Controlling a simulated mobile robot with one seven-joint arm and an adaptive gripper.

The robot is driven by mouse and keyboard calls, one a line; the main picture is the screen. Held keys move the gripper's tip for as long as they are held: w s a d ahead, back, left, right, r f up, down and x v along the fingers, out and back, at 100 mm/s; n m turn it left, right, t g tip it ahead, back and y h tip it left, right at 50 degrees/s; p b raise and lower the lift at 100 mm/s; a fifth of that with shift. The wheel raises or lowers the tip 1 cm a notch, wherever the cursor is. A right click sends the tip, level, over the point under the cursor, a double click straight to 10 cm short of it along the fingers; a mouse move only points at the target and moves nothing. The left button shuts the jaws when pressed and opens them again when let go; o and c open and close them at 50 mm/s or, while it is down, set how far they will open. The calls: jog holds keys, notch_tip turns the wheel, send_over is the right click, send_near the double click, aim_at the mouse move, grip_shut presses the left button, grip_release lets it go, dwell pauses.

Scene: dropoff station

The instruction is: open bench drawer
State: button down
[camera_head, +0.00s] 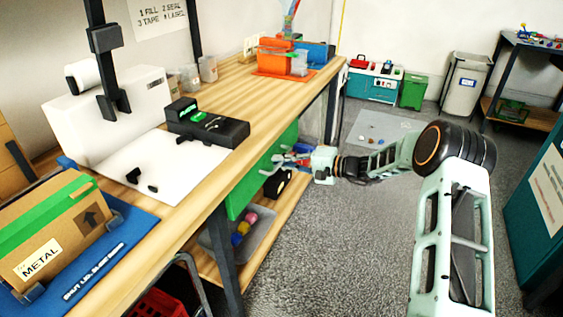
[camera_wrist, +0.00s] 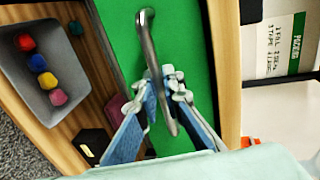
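The bench drawer has a green front (camera_head: 241,192) below the wooden bench top. The front also fills the middle of the wrist view (camera_wrist: 198,25). No open gap shows around it. A curved grey metal handle (camera_wrist: 148,40) stands out from the front. My gripper (camera_head: 278,164) is at the drawer front, reaching in from the right. In the wrist view my gripper (camera_wrist: 163,78) has its two blue-padded fingers on either side of the handle, tips drawn in close on it. The fingers hide part of the handle.
The workbench (camera_head: 225,165) carries a labelled cardboard box (camera_head: 60,225), a black device (camera_head: 205,125) and an orange bin (camera_head: 274,57). A grey bin (camera_wrist: 47,78) of coloured pieces sits on the lower shelf. Grey floor beside the bench is clear.

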dwell(0.4)
jog(key=f+b+v, duration=0.1)
jog(key=f+v, duration=0.2)
jog(key=v, duration=1.1)
jog(key=d+f+b+v, duration=0.1)
jog(key=f+b+v, duration=0.1)
jog(key=v, duration=1.2)
jog(key=shift+s+f, duration=0.15)
jog(key=shift+f, duration=0.3)
jog(key=c, duration=2.1)
grip_release()
jog(key=shift+d, duration=0.1)
jog(key=v, duration=1.2)
